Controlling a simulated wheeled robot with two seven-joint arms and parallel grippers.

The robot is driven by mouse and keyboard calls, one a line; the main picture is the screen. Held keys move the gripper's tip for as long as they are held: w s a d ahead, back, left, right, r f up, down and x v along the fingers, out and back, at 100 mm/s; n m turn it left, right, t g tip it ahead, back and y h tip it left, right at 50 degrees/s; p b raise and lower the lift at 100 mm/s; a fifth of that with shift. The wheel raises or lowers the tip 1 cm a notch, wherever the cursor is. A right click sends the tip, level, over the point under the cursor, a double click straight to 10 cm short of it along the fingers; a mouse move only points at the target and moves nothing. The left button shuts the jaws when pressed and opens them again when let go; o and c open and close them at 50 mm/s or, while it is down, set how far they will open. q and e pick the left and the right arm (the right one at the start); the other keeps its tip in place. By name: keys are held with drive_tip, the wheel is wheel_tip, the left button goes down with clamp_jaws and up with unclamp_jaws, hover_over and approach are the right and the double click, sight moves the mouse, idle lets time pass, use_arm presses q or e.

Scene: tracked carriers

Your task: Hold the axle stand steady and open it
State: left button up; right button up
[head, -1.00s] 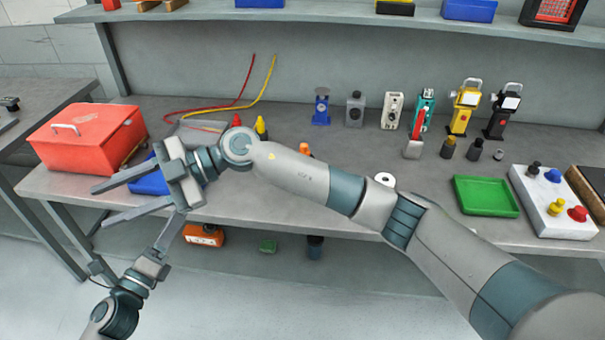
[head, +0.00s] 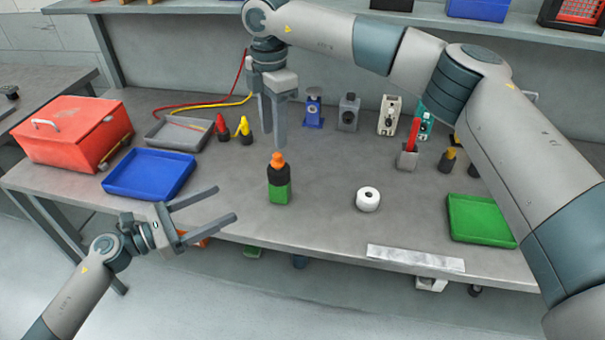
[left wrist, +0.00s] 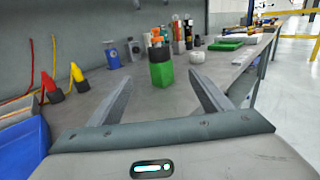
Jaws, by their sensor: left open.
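A small upright piece with a green block base (head: 280,193), a black middle and an orange top stands near the front middle of the bench. It is the likeliest axle stand, though its shape does not make this certain. It also shows in the left wrist view (left wrist: 161,75), ahead between my fingers. My left gripper (head: 228,204) is open and empty at the bench's front edge, left of the piece and apart from it. My right gripper (head: 273,140) points down above and behind the piece, its fingers apart with nothing between them, not touching it.
A blue tray (head: 150,174), grey tray (head: 180,134) and red toolbox (head: 72,134) lie left. A white roll (head: 368,199) and green tray (head: 480,221) lie right. Red and yellow cone-topped bottles (head: 244,130) stand behind. Bench around the piece is clear.

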sight(269, 182)
use_arm(q)
drive_tip(key=shift+w+d, duration=0.15)
drive_tip(key=shift+d, duration=0.15)
use_arm(e)
drive_tip(key=shift+w+d+r, duration=0.15)
drive_tip(key=shift+w+d, duration=0.1)
drive_tip(key=shift+d, duration=0.2)
use_arm(q)
drive_tip(key=shift+s+a, duration=0.2)
drive_tip(key=shift+a, duration=0.2)
use_arm(e)
drive_tip(key=shift+s+a+r, duration=0.15)
drive_tip(key=shift+s+a, duration=0.1)
drive_tip(key=shift+a, duration=0.2)
use_arm(q)
drive_tip(key=shift+w+d, duration=0.3)
drive_tip(key=shift+d, duration=0.25)
use_arm(e)
drive_tip(key=shift+w+d, duration=0.15)
drive_tip(key=shift+d, duration=0.15)
use_arm(q)
drive_tip(key=shift+w+d, duration=0.3)
drive_tip(key=shift+d, duration=0.3)
use_arm(e)
drive_tip(key=shift+a, duration=0.1)
use_arm(q)
drive_tip(key=x, duration=1.5)
drive_tip(key=shift+d+r, duration=0.1)
